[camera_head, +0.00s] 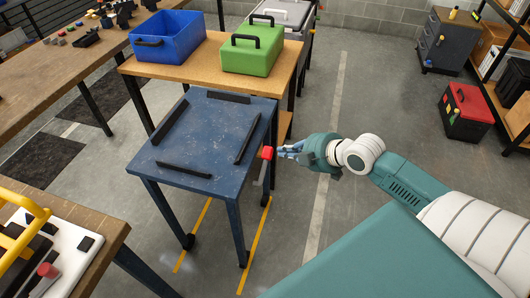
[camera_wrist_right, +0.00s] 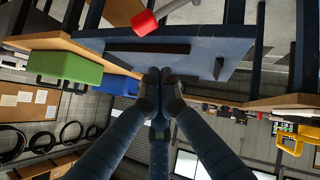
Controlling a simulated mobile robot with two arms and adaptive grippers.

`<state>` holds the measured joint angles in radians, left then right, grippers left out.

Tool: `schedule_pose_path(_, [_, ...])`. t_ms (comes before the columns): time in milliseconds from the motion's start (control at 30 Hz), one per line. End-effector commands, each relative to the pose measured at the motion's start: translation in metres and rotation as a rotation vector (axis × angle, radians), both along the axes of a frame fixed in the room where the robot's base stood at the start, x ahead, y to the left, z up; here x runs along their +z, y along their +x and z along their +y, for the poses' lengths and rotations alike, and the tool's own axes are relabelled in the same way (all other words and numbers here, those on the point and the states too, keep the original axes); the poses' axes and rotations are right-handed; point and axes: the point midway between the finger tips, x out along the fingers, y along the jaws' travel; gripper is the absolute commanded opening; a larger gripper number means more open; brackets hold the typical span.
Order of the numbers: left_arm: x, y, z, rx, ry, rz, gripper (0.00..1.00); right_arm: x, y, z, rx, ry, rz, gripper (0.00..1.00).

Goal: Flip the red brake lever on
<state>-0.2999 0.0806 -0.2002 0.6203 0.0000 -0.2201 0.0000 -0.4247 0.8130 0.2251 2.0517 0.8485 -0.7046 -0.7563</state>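The red brake lever (camera_head: 267,153) is at the right edge of the blue table (camera_head: 200,118), with a grey rod below its red end. In the right wrist view the red end (camera_wrist_right: 143,22) and its rod show beyond my fingertips. My right gripper (camera_head: 285,150) is just right of the lever in the head view, at about its height. Its fingers (camera_wrist_right: 161,76) meet in the right wrist view, with nothing visible between them. The lever looks apart from the fingertips; contact is hard to judge. My left gripper does not show.
The blue table has black bars on top and stands against a wooden table (camera_head: 135,66) bearing a blue bin (camera_head: 182,46) and a green box (camera_head: 262,61). A red-and-black toolbox (camera_head: 466,108) stands at right. Floor right of the blue table is open.

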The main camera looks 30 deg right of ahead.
Motion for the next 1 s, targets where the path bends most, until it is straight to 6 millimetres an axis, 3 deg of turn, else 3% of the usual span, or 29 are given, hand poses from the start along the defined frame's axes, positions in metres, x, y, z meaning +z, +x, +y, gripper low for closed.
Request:
schedule_pose_path(367, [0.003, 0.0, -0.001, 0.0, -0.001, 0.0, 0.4, -0.01, 0.016, 0.003, -0.005, 0.006, -0.002, 0.0])
schedule_pose_path(767, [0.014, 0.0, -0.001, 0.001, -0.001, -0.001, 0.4, -0.057, 0.08, 0.017, -0.005, 0.007, -0.002, 0.0])
schedule_pose_path(1000, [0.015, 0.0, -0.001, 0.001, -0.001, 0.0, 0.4, -0.086, 0.09, 0.004, -0.004, 0.003, 0.001, 0.0])
